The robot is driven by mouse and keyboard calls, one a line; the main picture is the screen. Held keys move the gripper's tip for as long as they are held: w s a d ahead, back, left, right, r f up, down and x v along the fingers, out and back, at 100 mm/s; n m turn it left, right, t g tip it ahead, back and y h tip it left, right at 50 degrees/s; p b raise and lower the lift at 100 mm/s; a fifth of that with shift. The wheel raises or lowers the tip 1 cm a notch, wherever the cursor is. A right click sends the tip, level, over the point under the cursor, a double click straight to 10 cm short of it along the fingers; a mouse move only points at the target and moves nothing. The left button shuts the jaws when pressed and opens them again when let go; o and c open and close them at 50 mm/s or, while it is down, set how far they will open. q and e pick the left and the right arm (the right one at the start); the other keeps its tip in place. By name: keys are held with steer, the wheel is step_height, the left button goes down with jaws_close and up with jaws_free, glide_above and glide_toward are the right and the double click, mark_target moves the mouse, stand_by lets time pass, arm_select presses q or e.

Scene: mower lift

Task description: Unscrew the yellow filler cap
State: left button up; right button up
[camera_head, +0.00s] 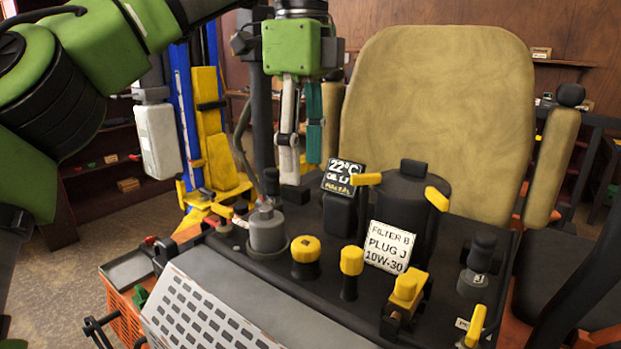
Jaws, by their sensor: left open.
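A wide, round yellow cap (305,249) with a black neck sits on the dark deck, left of centre, and looks like the filler cap. A narrower yellow-topped knob (351,261) stands just right of it; no marking on either tells them apart. Both are upright and apart from my gripper. My left gripper (301,165) hangs fingers down from its green body, behind and above the caps. Its pale finger and teal finger are apart, with nothing seen between them. My right gripper is not in view.
A grey cylindrical fitting (267,231) stands left of the cap. A sign reading "FILTER B PLUG J 10W-30" (390,247), a black canister (406,205) and a yellow lever (407,290) are to the right. The tan seat (436,120) rises behind.

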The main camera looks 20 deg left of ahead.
arm_select(q)
step_height(320, 180, down, 3)
steer(key=s+b, duration=0.1)
steer(key=b, duration=0.1)
glide_above(304, 242)
step_height(304, 242, down, 5)
steer(key=shift+f, duration=0.2)
steer(key=f+p, duration=0.1)
steer(key=f, duration=0.3)
steer(key=shift+s+f+p, duration=0.2)
steer(key=shift+p, duration=0.1)
steer(key=shift+w+f, duration=0.25)
steer(key=shift+f, duration=0.05)
steer(key=shift+s, duration=0.1)
steer(key=c, duration=1.2)
steer(key=shift+r, duration=0.1)
